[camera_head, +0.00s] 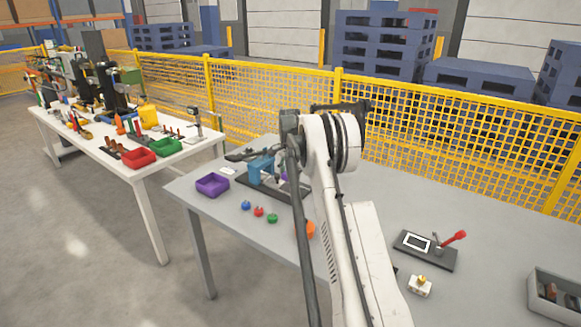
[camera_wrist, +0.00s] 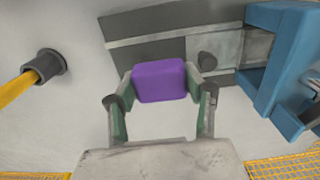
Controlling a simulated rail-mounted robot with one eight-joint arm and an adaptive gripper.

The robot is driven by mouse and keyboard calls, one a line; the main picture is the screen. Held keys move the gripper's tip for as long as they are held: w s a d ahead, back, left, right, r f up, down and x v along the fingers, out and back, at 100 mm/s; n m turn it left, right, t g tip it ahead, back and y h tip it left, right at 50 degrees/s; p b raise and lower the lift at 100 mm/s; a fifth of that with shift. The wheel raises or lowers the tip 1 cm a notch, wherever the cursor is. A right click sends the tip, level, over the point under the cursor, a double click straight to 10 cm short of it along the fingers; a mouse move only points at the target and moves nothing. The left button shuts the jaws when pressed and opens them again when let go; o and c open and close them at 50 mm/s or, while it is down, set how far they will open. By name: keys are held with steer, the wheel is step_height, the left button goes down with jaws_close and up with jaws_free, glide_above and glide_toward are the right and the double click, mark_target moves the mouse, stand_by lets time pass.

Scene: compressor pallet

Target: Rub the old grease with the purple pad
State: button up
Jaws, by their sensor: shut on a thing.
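My gripper (camera_wrist: 159,84) is shut on the purple pad (camera_wrist: 159,80), a rounded block held between its two fingertips. The pad is over or against a dark grey plate (camera_wrist: 145,22) with a lighter metal strip (camera_wrist: 130,41); I cannot tell whether it touches. In the head view a bit of purple, likely the pad (camera_head: 284,177), shows beside my arm, near a blue machine part (camera_head: 262,168) on a dark base (camera_head: 258,188). My arm hides most of this spot. I cannot make out the old grease for sure.
The blue part (camera_wrist: 266,60) stands close on the right in the wrist view. A yellow handle (camera_wrist: 18,84) is at left. On the table are a purple bin (camera_head: 212,186), small coloured knobs (camera_head: 258,211), a black plate with a red lever (camera_head: 425,250) and a grey box (camera_head: 553,300).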

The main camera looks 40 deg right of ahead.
steer(key=shift+r+p, duration=0.5)
steer(key=shift+r, duration=1.25)
